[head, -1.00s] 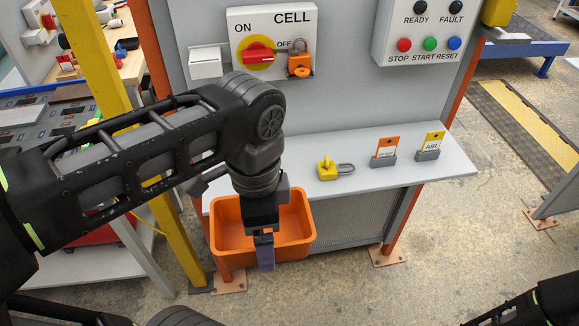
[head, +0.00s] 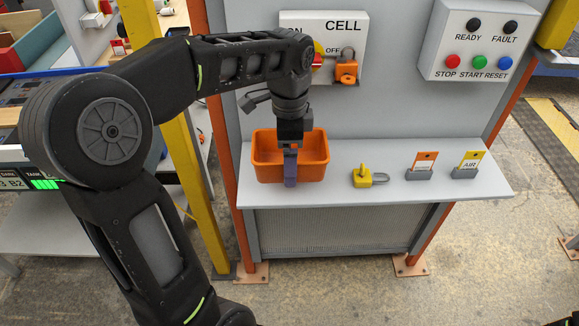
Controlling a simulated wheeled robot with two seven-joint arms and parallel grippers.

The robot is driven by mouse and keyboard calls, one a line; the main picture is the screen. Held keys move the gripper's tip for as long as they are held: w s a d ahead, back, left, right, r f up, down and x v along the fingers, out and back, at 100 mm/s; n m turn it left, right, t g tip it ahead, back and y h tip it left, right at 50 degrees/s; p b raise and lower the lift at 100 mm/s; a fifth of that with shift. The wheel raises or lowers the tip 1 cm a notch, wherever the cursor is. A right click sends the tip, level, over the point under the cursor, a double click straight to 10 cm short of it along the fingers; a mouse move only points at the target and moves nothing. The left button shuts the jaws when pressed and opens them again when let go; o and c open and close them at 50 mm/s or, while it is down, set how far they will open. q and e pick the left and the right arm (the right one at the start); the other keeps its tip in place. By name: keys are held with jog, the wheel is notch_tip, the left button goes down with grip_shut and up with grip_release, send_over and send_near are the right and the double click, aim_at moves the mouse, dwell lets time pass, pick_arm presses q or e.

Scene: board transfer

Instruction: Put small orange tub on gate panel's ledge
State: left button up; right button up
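The small orange tub (head: 265,160) is upright at the left end of the gate panel's grey ledge (head: 330,187). I cannot tell whether its base touches the ledge or hovers just above it. My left gripper (head: 290,158) points down at the tub's front wall, right of its middle, and appears shut on that wall. One finger shows outside the wall; the other is hidden. My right gripper is out of view.
A yellow padlock (head: 364,178), an orange tag in a holder (head: 420,170) and a yellow tag in a holder (head: 466,168) stand on the ledge, right of the tub. The switch box (head: 350,50) and button box (head: 478,45) are above. A yellow post (head: 190,160) stands left.

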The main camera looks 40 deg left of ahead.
pick_arm(q)
jog(key=shift+f, duration=0.5)
notch_tip(320, 180, down, 3)
jog(key=shift+r, duration=0.1)
jog(key=shift+w+a+f+p, duration=0.1)
jog(key=shift+w+f+p, duration=0.05)
jog(key=shift+f+p, duration=0.35)
jog(key=shift+f, duration=0.1)
jog(key=shift+f+b, duration=0.2)
jog(key=shift+b, duration=0.1)
jog(key=o, duration=1.1)
jog(key=shift+o, duration=0.2)
